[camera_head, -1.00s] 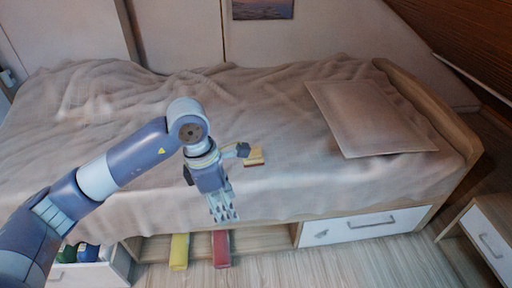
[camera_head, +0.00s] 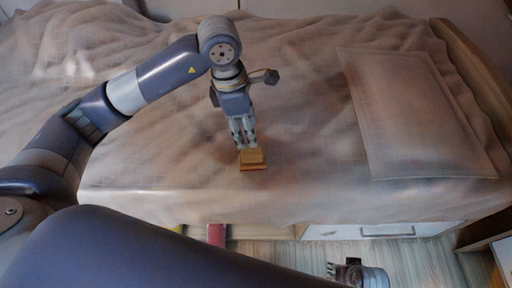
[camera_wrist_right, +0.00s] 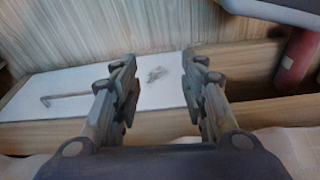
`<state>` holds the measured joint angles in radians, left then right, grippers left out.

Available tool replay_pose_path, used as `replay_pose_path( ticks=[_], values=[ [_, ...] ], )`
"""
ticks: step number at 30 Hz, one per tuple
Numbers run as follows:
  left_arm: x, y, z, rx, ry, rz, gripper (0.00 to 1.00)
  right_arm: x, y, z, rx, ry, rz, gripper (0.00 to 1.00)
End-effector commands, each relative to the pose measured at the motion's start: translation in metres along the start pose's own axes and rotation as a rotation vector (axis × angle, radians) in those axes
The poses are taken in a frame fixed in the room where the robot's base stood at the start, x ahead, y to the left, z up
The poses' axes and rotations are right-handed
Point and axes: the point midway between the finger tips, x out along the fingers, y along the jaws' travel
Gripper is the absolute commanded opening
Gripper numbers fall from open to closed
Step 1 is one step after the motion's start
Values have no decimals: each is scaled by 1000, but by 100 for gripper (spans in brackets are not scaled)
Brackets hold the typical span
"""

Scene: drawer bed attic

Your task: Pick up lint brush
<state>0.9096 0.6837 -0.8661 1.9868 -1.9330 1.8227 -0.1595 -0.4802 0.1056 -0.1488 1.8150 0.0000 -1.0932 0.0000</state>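The lint brush (camera_head: 252,158), a small tan block with an orange-red lower edge, lies on the bed's beige blanket. My left gripper (camera_head: 244,144), on the arm reaching over the bed, points down with its fingertips right at the brush's far edge. Whether the fingers are closed on it is unclear. My right gripper (camera_head: 334,269) shows small at the bottom of the head view, in front of the bed. In the right wrist view its fingers (camera_wrist_right: 153,90) are apart with nothing between them, and the brush is not seen there.
The bed (camera_head: 140,200) fills most of the head view, with a flat pillow (camera_head: 420,115) on the right. Below its front edge are a white drawer (camera_head: 350,231) and a red block (camera_head: 216,234). My other arm crosses the foreground. Wooden floor lies in front.

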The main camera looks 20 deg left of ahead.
Motion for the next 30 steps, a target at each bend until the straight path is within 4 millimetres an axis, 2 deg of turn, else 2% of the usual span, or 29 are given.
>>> replay_pose_path(
  ticks=[1,3,11,19,23,30],
  values=[
    [12,-2,-1,0,2,-5,47,-2,0,-1,0,2,1,40],
    [23,-2,0,0,2,-4,47,-7,1,-4,1,6,1,40],
    [46,-2,0,0,1,-2,47,-17,1,-9,2,11,2,40],
    [84,-7,1,-2,1,-2,47,-31,2,-15,3,19,4,40],
    [93,-7,1,0,1,-2,47,-36,2,-16,4,21,4,40],
    [93,-7,2,0,1,0,44,-38,2,-17,4,21,4,40]
  ],
)
